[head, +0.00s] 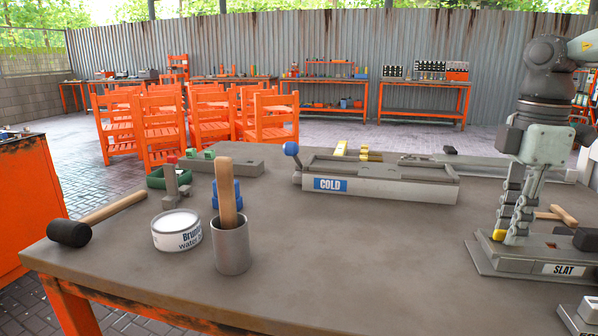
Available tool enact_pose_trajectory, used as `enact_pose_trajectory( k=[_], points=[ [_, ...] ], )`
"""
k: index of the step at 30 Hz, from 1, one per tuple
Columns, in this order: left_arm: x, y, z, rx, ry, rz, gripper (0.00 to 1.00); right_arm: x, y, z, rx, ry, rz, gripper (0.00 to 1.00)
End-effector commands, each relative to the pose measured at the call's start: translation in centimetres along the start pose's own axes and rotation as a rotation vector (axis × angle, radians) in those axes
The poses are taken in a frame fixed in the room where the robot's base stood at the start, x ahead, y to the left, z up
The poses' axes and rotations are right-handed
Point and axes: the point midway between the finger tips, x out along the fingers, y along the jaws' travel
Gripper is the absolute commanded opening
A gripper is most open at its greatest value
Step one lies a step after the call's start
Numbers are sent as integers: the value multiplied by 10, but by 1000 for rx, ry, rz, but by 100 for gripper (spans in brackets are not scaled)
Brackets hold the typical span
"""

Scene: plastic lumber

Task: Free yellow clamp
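My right gripper (508,236) points down at the left end of the grey fixture labelled SLAT (520,262). Its two fingers are close together. A small yellow piece (499,235) shows at the left fingertip; I cannot tell whether the fingers grip it or whether it is part of a clamp. Another yellow object, clamp-like in shape (368,155), lies behind the grey mould labelled COLD (400,187), partly hidden by it. My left gripper is not in view.
A blue-knobbed lever (291,149) sticks up at the mould. The front middle is clear.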

Motion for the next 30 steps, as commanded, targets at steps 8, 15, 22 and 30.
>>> enact_pose_trajectory(
  k=[8,15,22,30],
  points=[
    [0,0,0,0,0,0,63,0,0,0,2,1,-1,36],
    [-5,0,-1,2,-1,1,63,-8,0,0,2,0,0,36],
    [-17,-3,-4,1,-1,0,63,-31,0,0,3,0,1,36],
    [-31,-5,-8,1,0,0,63,-58,0,0,2,0,0,36]
  ],
)
